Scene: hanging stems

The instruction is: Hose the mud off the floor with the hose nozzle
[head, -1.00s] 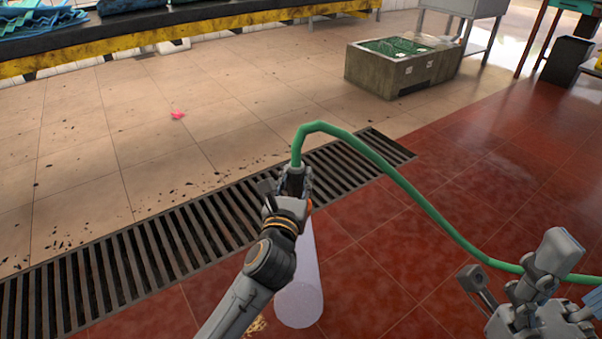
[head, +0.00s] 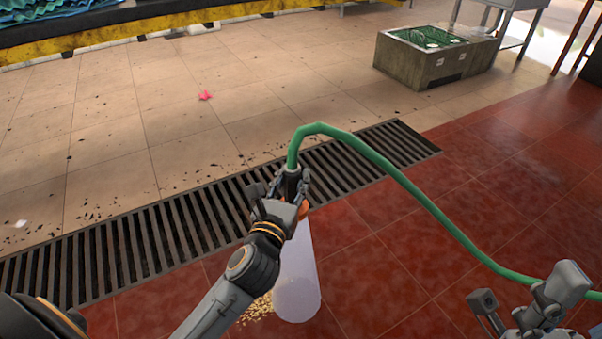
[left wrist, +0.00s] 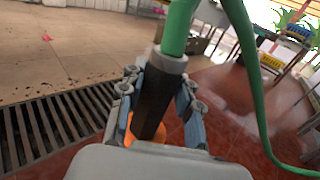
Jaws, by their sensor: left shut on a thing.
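My left gripper (head: 284,192) is shut around the black hose nozzle (head: 292,182), which also shows between the fingers in the left wrist view (left wrist: 152,105). The green hose (head: 400,180) rises from the nozzle's upper end and arches right. The nozzle's orange tip (head: 304,208) points down. A pale, see-through cone, apparently water spray (head: 296,275), runs from it to the red floor. A tan, crumbly patch (head: 257,309) lies just left of the cone's foot. Dark specks (head: 95,215) dot the beige tiles. My right gripper (head: 522,300) is open and empty, near the hose.
A floor grate (head: 180,230) crosses between beige tiles and red floor (head: 400,255). A pink scrap (head: 205,95) lies on the beige tiles. A concrete tub (head: 432,62) stands at the back right. A yellow-edged table (head: 150,25) lines the back. The red floor's middle is clear.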

